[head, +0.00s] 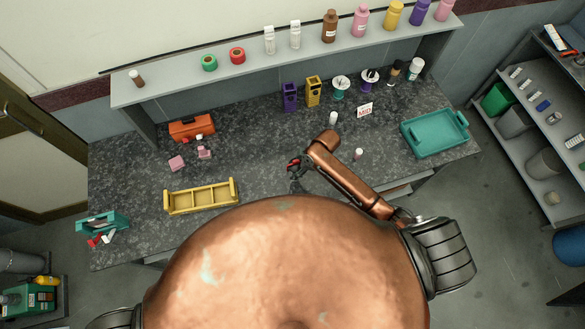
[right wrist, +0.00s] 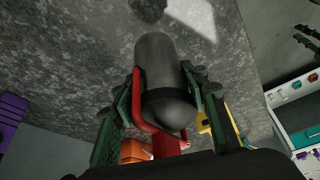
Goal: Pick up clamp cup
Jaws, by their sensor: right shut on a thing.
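My right gripper (head: 296,166) is over the middle of the dark speckled bench, near its front side. In the right wrist view the fingers (right wrist: 165,105) are shut on a dark grey, round-ended cylinder (right wrist: 168,62), which looks like the clamp cup. A red part (right wrist: 150,130) shows at and below its near end; I cannot tell if it belongs to the cup. In the head view the held thing is too small and dark to make out clearly. My left gripper is not in view.
A teal tray (head: 408,140) is at the right. A shelf (head: 185,84) with bottles runs behind.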

